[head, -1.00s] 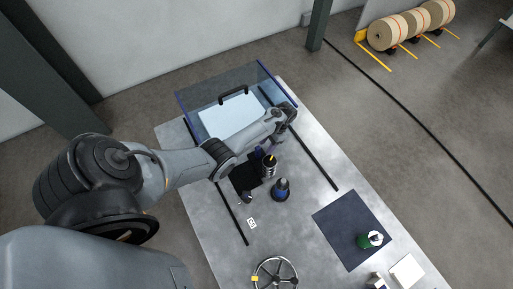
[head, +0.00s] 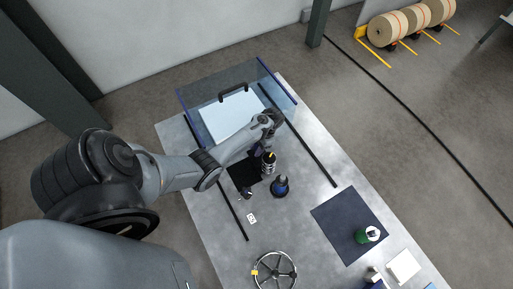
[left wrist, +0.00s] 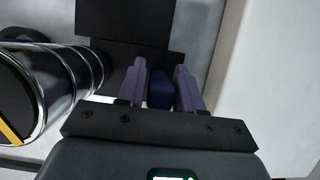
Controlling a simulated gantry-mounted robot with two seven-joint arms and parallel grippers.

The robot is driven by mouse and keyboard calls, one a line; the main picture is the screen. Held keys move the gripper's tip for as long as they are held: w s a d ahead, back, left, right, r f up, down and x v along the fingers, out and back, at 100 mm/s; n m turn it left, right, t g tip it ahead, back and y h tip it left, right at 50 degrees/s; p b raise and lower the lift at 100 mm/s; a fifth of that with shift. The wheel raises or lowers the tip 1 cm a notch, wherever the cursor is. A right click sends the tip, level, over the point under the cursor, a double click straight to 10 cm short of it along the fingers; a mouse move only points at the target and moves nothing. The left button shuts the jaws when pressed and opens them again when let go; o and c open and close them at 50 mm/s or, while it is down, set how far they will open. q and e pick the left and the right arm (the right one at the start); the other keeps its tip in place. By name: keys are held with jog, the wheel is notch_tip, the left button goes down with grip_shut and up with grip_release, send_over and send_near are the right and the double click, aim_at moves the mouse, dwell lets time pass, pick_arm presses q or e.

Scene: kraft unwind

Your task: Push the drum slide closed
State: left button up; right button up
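A dark drum with bright metal bands and a yellow mark (head: 268,163) stands on the bench; it also shows large at the left of the left wrist view (left wrist: 62,85). A flat black plate (head: 243,172) lies beside it, perhaps part of the slide. My left gripper (head: 262,149) is beside the drum, under my wrist. In the left wrist view, its purple fingers (left wrist: 160,75) are close together on both sides of a dark blue block (left wrist: 160,92), with no clear gap. Whether the block belongs to the slide is hidden. My right gripper is not in view.
A clear blue-edged guard with a black handle (head: 234,91) stands behind my wrist. Dark rails (head: 305,146) run along the bench (head: 300,215). A blue and black bottle-like item (head: 280,186) stands near the drum. A spoked wheel (head: 274,271) and a dark mat (head: 340,221) are nearer the front.

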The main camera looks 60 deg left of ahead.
pick_arm(q)
grip_shut()
jog(key=shift+d+r+p, duration=0.25)
jog(key=shift+d+p, duration=0.15)
jog(key=shift+p, duration=0.15)
jog(key=d+p, duration=0.1)
jog(key=d, duration=0.2)
jog(key=shift+w+d+f+p, duration=0.1)
jog(key=shift+d+f+p, duration=0.05)
jog(key=shift+d+p, duration=0.15)
jog(key=shift+a, duration=0.15)
jog(key=shift+o, duration=1.6)
grip_release()
jog(key=shift+w+r+p, duration=0.2)
jog(key=shift+r+p, duration=0.3)
jog(key=shift+r, duration=0.1)
jog(key=p+v, duration=0.6)
jog(key=v, duration=0.3)
jog(key=shift+r, duration=0.2)
